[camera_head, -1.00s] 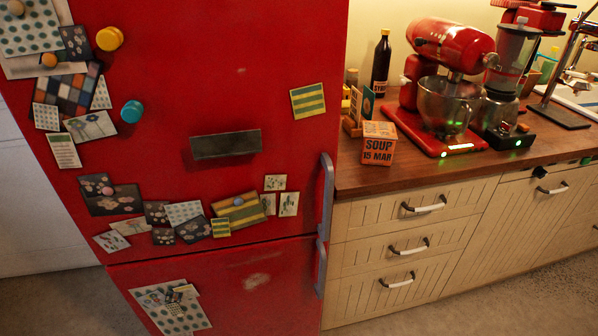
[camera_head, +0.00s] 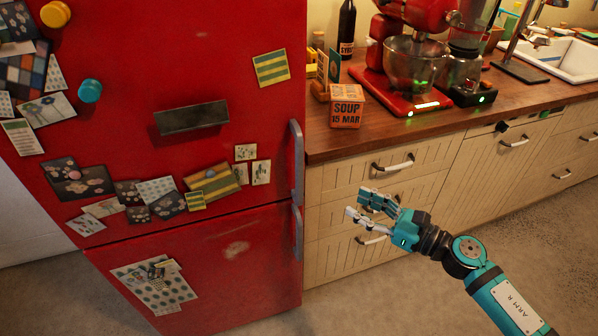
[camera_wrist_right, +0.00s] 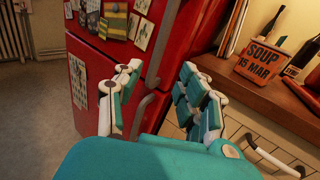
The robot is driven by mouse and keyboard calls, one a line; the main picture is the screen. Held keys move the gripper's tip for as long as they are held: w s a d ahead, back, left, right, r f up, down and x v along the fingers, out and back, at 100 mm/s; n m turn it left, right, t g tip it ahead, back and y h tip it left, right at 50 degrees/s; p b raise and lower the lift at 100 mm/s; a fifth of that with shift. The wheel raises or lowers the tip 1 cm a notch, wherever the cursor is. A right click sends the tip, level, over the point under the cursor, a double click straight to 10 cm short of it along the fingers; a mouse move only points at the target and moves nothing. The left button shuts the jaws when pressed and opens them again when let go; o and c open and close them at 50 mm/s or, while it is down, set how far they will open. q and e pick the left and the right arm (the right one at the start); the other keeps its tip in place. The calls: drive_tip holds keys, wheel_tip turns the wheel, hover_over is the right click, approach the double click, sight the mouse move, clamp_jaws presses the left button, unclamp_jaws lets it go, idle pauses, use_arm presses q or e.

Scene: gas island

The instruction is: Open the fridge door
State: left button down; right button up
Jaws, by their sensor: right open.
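The red fridge (camera_head: 150,150) stands at the left of the head view, with its upper and lower doors shut. The upper door's grey vertical handle (camera_head: 297,162) is on the right edge of that door. A lower handle (camera_head: 297,232) sits just under it on the lower door. My right gripper (camera_head: 355,205) is open and empty, to the right of the handles and apart from them, in front of the drawers. In the right wrist view the upper handle (camera_wrist_right: 182,30) and lower handle (camera_wrist_right: 143,112) show ahead, beyond the open fingers. My left gripper is out of view.
Beige drawers (camera_head: 340,195) with white handles stand right of the fridge under a wooden counter (camera_head: 430,125). On the counter are an orange soup box (camera_head: 346,108), a red mixer (camera_head: 415,15) and a dark bottle (camera_head: 346,28). The floor in front is clear.

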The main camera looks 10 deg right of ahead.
drive_tip(key=p+x, duration=0.4)
drive_tip(key=x, duration=1.3)
drive_tip(key=shift+w+p, duration=0.1)
drive_tip(key=shift+p, duration=0.2)
clamp_jaws()
